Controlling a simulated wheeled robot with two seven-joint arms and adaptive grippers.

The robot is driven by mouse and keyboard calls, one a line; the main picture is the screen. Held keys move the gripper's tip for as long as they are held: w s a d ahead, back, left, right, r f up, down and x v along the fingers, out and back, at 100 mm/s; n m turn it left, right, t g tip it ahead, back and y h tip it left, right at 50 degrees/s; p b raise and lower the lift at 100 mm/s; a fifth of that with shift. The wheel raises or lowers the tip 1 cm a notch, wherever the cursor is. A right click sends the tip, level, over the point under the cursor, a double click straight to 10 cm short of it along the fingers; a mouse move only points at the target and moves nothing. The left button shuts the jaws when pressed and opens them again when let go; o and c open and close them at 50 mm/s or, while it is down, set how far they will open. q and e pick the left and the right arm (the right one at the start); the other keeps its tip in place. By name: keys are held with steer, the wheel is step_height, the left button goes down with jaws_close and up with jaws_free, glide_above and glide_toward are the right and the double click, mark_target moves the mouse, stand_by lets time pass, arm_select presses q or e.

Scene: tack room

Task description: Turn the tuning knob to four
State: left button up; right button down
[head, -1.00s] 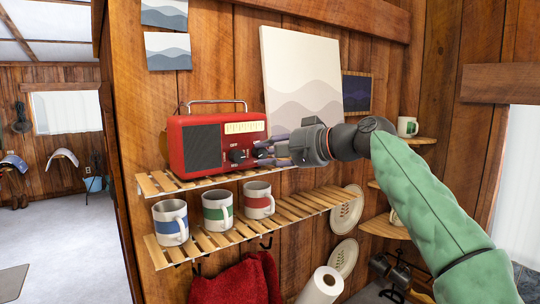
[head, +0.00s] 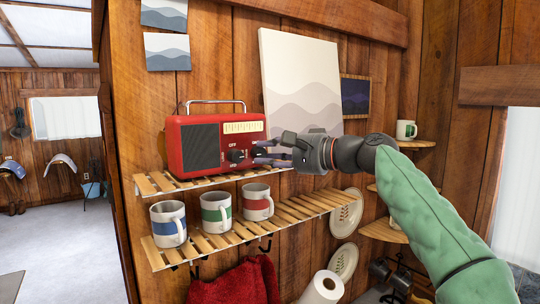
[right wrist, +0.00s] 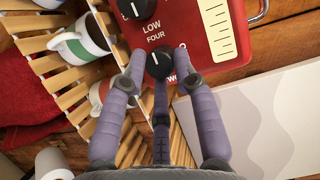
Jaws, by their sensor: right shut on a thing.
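The red radio (head: 176,150) with a dark grille and a cream dial stands on the upper slatted shelf (head: 160,185). Its left black knob (head: 236,156), marked OFF, is in plain view. The right, tuning knob (right wrist: 159,65) shows in the right wrist view, with FOUR printed above it and other labels partly covered. My right gripper (head: 260,153) reaches in from the right, its purple fingers at the tuning knob. My left gripper is out of view.
Three mugs (head: 216,209) stand on the lower slatted shelf (head: 310,200). A pale canvas (head: 300,70) is behind my right gripper. A red towel (head: 235,283) and a paper roll (head: 322,288) are below. A white mug (head: 405,129) stands on a corner shelf.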

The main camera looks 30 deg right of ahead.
steer(key=c, duration=1.3)
jaws_free()
steer(key=shift+o, duration=0.2)
steer(key=shift+w+a, duration=0.1)
steer(key=v, duration=1.2)
